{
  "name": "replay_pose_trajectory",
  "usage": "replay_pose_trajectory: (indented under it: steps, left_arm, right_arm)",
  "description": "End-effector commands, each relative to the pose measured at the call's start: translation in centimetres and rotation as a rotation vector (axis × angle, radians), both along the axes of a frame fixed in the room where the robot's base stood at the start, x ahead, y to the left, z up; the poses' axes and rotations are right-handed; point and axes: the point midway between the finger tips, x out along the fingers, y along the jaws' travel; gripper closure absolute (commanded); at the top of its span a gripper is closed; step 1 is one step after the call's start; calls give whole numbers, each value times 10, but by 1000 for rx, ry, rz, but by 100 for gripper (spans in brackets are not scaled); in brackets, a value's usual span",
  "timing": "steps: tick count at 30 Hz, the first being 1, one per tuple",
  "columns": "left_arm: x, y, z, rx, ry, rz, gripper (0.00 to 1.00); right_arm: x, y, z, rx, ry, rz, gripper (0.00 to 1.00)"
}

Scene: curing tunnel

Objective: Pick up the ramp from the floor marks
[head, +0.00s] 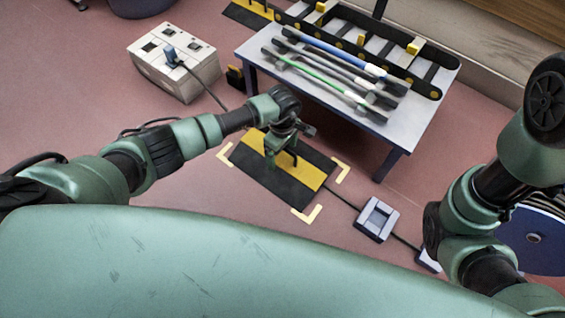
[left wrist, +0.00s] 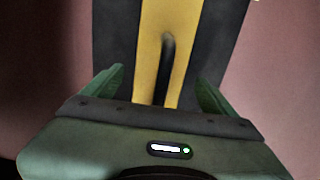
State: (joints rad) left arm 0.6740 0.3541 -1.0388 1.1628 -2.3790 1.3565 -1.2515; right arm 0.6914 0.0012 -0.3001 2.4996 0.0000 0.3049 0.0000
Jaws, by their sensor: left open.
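The ramp (head: 262,184) is a flat black plate with a yellow band along its middle. It lies on the floor between pale L-shaped corner marks (head: 307,214). It also shows in the left wrist view (left wrist: 222,40), with a dark handle (left wrist: 167,60) standing on the yellow band. My left gripper (head: 281,163) is over the ramp. In the left wrist view its two green fingers (left wrist: 160,88) are apart, one on each side of the handle, with nothing held between them. Contact with the handle cannot be told. My right gripper is out of view.
A grey table (head: 398,132) with blue, grey and green rods stands just behind the ramp. A white box (head: 184,82) with a cable is at the upper left. A grey pedal-like box (head: 376,220) and its cable lie right of the ramp. Red floor at left is clear.

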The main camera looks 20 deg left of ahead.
Motion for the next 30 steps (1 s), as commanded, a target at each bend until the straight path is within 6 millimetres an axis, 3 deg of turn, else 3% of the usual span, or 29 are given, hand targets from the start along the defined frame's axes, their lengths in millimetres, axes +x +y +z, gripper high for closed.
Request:
replay_pose_trajectory:
  steps: [8,18,26,30]
  left_arm:
    - [0,0,-2,-1,-2,0,13]
    - [0,0,-3,-1,-1,0,100]
    - [2,-1,1,-4,-5,-1,100]
    - [2,-1,14,-4,-5,0,100]
  right_arm:
    - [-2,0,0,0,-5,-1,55]
    - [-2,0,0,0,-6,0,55]
    - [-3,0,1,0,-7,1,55]
    - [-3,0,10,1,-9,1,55]
